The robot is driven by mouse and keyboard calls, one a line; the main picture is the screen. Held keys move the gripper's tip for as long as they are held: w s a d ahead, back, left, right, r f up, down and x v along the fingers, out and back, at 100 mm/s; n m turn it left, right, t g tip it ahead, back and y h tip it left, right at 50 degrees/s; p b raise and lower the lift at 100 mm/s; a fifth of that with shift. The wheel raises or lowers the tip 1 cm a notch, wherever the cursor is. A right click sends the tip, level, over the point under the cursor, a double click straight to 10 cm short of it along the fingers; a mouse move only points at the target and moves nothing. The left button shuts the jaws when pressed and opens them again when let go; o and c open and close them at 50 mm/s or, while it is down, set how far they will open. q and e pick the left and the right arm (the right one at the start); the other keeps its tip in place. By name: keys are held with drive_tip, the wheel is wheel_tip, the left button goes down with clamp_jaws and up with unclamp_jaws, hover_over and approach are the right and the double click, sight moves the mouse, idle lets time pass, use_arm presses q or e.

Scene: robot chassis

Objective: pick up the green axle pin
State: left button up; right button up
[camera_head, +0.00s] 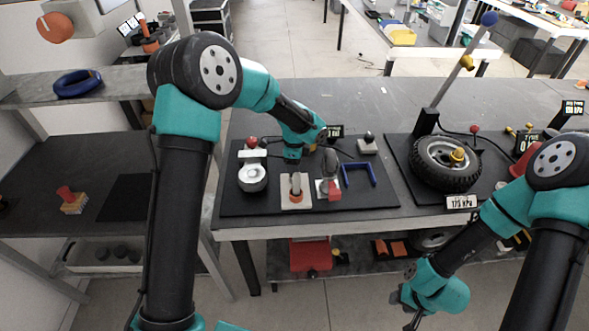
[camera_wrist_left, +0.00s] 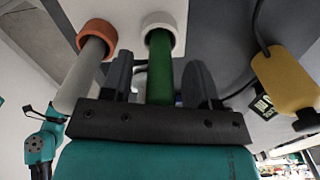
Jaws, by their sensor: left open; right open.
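The green axle pin (camera_wrist_left: 160,78) shows in the left wrist view, its far end in a white ring (camera_wrist_left: 163,22) on a pale block. My left gripper (camera_wrist_left: 159,66) is open, with one finger on each side of the pin and a visible gap to each. A grey pin (camera_wrist_left: 84,75) in an orange ring (camera_wrist_left: 97,34) stands just left of it. I cannot make out the green pin in the head view, where my left arm reaches over the dark mat (camera_head: 235,207). My right gripper (camera_head: 405,309) is open and empty, low in front of the bench.
A blue bracket (camera_head: 358,175), a silver round part (camera_head: 252,177) and a red-topped part (camera_head: 334,190) sit on the mat. A yellow part (camera_wrist_left: 287,80) is right of the fingers in the wrist view. A wheel (camera_head: 446,165) lies on the right mat.

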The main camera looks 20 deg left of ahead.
use_arm(q)
clamp_jaws()
idle(0.4)
wheel_tip(320, 180, up, 10)
idle(0.7)
idle(0.3)
